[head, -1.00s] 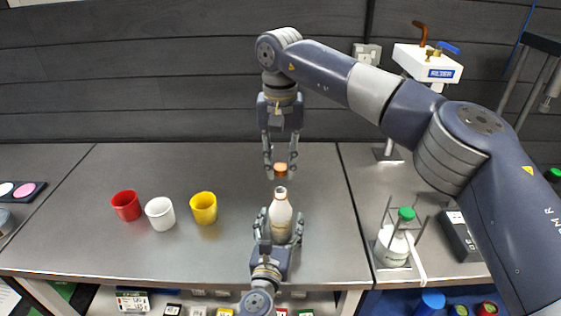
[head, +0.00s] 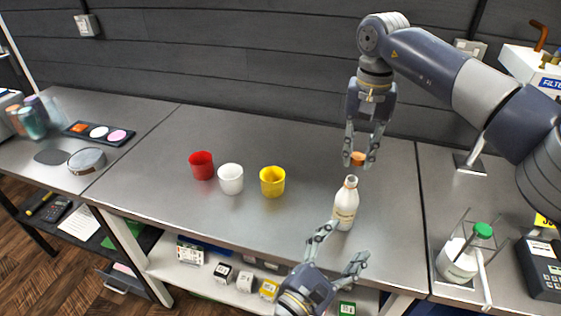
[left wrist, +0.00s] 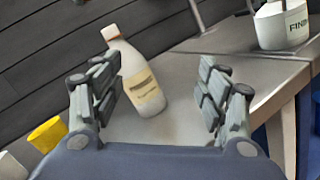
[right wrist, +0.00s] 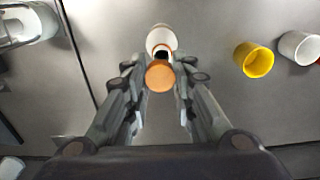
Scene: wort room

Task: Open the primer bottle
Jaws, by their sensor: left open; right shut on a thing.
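The primer bottle (head: 346,205) is white with a tan label and stands upright on the bench, its neck uncapped. It also shows between and beyond the open fingers in the left wrist view (left wrist: 143,85), and behind the cap in the right wrist view (right wrist: 161,38). My left gripper (head: 340,243) is open and empty, in front of the bottle and apart from it. My right gripper (head: 360,158) points down above and behind the bottle. It is shut on the orange-brown cap (right wrist: 160,76), which is clear of the bottle neck.
A red cup (head: 201,166), a white cup (head: 230,180) and a yellow cup (head: 272,182) stand left of the bottle. A green-capped bottle (head: 458,262) stands in a rack on the right bench, beside a dark device (head: 541,268). The bench front edge is near my left gripper.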

